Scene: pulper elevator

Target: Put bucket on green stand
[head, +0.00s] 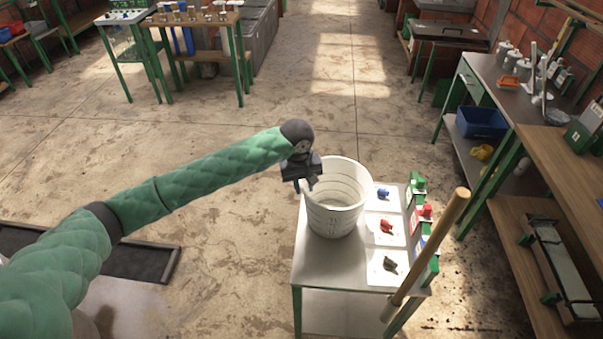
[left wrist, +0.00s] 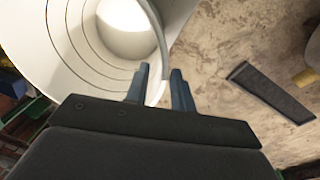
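A white bucket (head: 336,205) with ring lines inside stands upright on, or just over, a metal-topped stand (head: 313,262) with green legs, in the head view. I cannot tell whether its base touches the top. My left gripper (head: 309,184) is at the bucket's left rim. In the left wrist view the bucket (left wrist: 88,42) fills the upper left. The two fingers of my left gripper (left wrist: 160,88) are apart with the rim between them, one finger on the inner side and one on the outer. Whether they press on the rim is unclear. My right gripper is not in view.
White panels with a blue, a red and a black knob (head: 386,226) lie right of the bucket. A wooden handle (head: 432,245) leans at the stand's right edge. A workbench (head: 490,85) stands at right. Floor left of the stand is open, with a dark tray (head: 140,262).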

